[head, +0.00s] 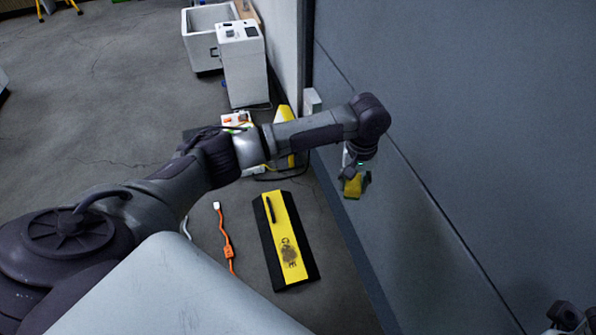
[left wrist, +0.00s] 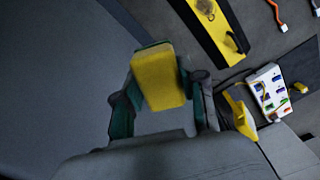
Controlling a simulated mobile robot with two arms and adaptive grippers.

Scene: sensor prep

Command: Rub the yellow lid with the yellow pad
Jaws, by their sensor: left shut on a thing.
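The yellow lid (head: 283,222) lies flat on the floor, a long yellow panel with black edges, a black handle and a dark smudge towards its near end. It also shows at the top of the left wrist view (left wrist: 204,30). My left gripper (head: 355,176) is shut on the yellow pad (head: 353,187), to the right of the lid and apart from it. In the left wrist view the yellow pad (left wrist: 160,78) sits between the green-lined fingers. A dark part of my right arm (head: 568,317) shows at the lower right corner; its fingers cannot be made out.
A tall grey wall panel (head: 450,110) stands close on the right. An orange cable (head: 227,244) lies left of the lid. Beyond my arm are a yellow upright piece (head: 284,114), a white cabinet (head: 242,70) and a white bin (head: 203,45). The floor at left is clear.

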